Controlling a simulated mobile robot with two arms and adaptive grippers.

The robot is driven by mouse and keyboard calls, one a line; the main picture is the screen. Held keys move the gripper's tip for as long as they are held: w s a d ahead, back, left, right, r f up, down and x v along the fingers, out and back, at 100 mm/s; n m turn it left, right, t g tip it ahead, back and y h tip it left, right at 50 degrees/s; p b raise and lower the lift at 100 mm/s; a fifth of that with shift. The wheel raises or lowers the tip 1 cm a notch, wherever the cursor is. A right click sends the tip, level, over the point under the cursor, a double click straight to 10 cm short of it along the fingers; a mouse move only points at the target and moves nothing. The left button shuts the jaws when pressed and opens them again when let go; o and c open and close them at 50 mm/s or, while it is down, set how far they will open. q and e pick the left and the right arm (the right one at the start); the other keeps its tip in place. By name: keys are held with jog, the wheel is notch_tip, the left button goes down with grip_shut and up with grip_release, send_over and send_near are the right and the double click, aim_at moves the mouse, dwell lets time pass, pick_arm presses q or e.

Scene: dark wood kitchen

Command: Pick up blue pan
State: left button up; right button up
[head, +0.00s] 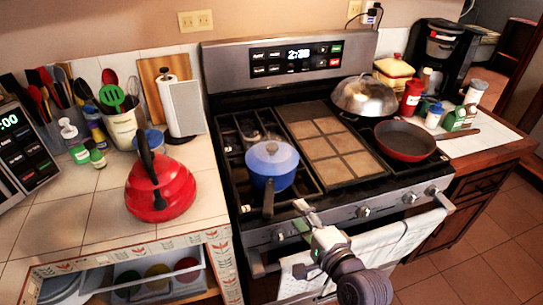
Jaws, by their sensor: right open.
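A blue pan (274,184) with a light blue lid sits on the left front burner of the stove (380,208). Its dark handle (268,203) points toward the front edge of the stove. My right gripper (302,209) is open and empty at the stove's front edge, just right of the handle and apart from it. My left gripper is not in view.
A red kettle (172,193) stands on the tiled counter left of the stove. A red pan (405,141) and a domed metal lid (364,95) are on the right burners. A towel (390,240) hangs on the oven handle. The middle griddle (322,150) is clear.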

send_near(271, 182)
jog(key=w+f, duration=0.1)
jog(key=w, duration=0.2)
jog(key=shift+s+a+p+x, duration=0.15)
jog(key=shift+p+x, duration=0.15)
jog(key=shift+x, duration=0.65)
jog(key=shift+a+p+x, duration=0.15)
jog(key=shift+p+x, duration=0.2)
jog(key=shift+x, duration=0.6)
jog(key=shift+s+a+p+x, duration=0.15)
jog(key=shift+p+x, duration=0.15)
jog(key=shift+x, duration=0.65)
jog(key=shift+f, duration=0.15)
jog(key=shift+c, duration=0.3)
grip_shut()
